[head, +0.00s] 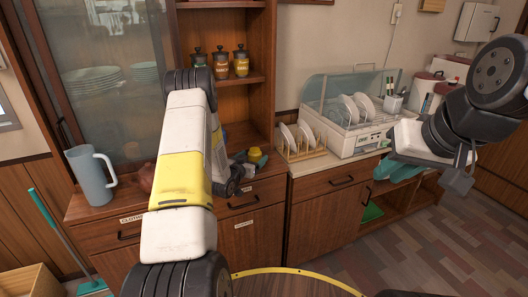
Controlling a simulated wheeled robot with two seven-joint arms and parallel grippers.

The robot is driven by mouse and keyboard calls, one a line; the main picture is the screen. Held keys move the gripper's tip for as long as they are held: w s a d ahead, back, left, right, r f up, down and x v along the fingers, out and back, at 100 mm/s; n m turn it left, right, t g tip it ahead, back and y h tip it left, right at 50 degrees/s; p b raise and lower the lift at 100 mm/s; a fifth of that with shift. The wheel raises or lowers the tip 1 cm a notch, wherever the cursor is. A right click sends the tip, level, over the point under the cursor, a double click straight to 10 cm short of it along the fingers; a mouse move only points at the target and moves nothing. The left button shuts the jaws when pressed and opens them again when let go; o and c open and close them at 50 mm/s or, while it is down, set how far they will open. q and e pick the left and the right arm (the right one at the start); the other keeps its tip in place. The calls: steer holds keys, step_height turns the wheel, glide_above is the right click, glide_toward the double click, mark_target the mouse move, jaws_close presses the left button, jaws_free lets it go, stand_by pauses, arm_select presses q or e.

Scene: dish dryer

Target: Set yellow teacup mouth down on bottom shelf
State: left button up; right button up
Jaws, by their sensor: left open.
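A small yellow object (255,155), which looks like the yellow teacup, is on the ledge of the wooden cupboard, among dark items. It is too small to tell which way its mouth faces. My left gripper (242,168) hangs down just beside it, partly hidden behind my left arm. It is open, and I see no clear contact with the cup.
A dish dryer (350,140) with plates and a wooden plate rack (303,152) stand on the counter to the right. A pale blue pitcher (90,177) stands on the cupboard ledge at the left. A round table edge (295,271) is at the bottom.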

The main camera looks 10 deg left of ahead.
arm_select(q)
steer(key=shift+x, duration=1.2)
steer(key=shift+r, duration=0.1)
jaws_close()
